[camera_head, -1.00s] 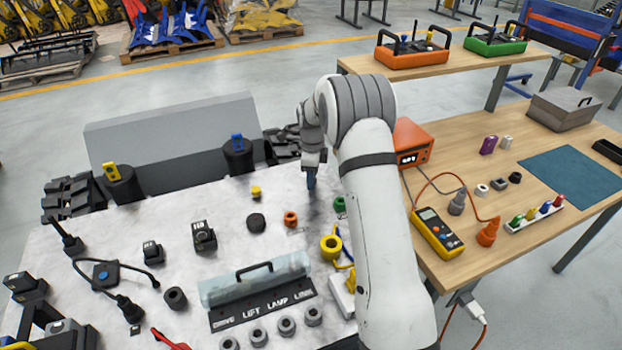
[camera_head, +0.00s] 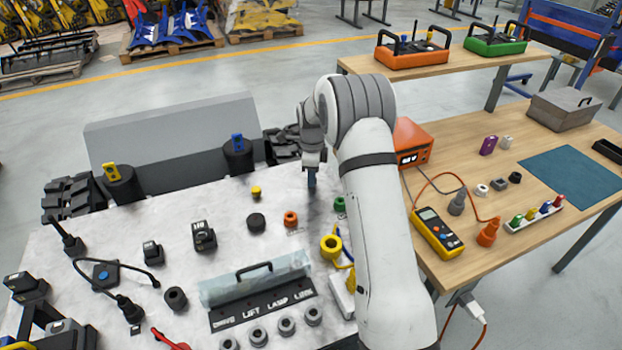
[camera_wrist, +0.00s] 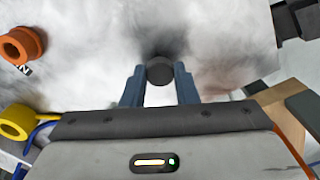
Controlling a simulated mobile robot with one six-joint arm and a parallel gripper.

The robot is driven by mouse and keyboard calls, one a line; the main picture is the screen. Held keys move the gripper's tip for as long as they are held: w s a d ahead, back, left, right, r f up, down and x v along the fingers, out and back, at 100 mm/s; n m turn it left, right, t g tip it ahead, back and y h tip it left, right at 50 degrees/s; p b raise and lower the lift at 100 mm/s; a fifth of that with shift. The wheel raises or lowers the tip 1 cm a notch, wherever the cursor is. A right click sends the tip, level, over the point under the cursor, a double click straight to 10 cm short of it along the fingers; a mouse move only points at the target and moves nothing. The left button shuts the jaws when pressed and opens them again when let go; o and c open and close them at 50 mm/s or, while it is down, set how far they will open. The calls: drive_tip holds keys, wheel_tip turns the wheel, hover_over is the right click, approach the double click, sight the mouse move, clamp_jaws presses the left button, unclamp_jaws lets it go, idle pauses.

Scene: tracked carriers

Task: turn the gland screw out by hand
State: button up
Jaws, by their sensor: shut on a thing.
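The gland screw (camera_wrist: 160,70), a small dark grey round piece, shows between the fingertips in the wrist view. My gripper (camera_wrist: 159,80) is shut on it, one blue finger on each side. In the head view my gripper (camera_head: 311,183) points straight down at the pale machine deck (camera_head: 290,195), near its back right part. There the fingers hide the screw, so its height and thread cannot be seen.
An orange ring (camera_head: 290,218) and a green cap (camera_head: 340,204) stand near my gripper, with a yellow ring (camera_head: 331,245) in front. A yellow-topped post (camera_head: 256,192) and a black round cap (camera_head: 256,222) lie left. A wooden bench (camera_head: 460,180) is at right.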

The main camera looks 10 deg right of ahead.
drive_tip(key=n, duration=0.7)
drive_tip(key=shift+n, duration=1.2)
drive_tip(key=shift+n, duration=0.9)
drive_tip(key=n, duration=0.7)
drive_tip(key=shift+n, duration=0.4)
